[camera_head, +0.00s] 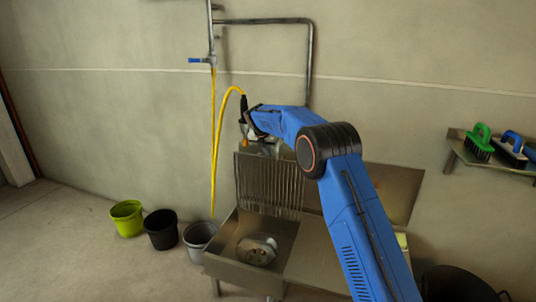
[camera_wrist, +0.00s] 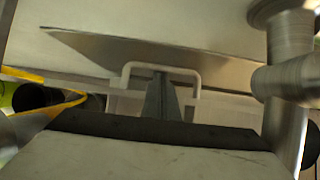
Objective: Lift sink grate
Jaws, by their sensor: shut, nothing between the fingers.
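The sink grate (camera_head: 268,183), a ribbed grey metal panel, stands close to upright at the back of the sink basin (camera_head: 228,262) in the head view. My blue arm reaches over the sink from the right. My gripper (camera_head: 265,146) is partly hidden by the arm, close to the grate's top edge. In the wrist view my gripper (camera_wrist: 161,90) is shut and empty. A pale bracket-shaped piece (camera_wrist: 162,66) is around its tips; I cannot tell whether it belongs to the grate. Contact with the grate is not clear.
A round metal piece (camera_head: 257,248) lies in the basin. A yellow hose (camera_head: 214,140) hangs left of the sink beside wall pipes (camera_head: 310,60). Green (camera_head: 126,218), black (camera_head: 161,229) and grey (camera_head: 198,240) buckets stand left. A shelf (camera_head: 458,140) with brushes is at right.

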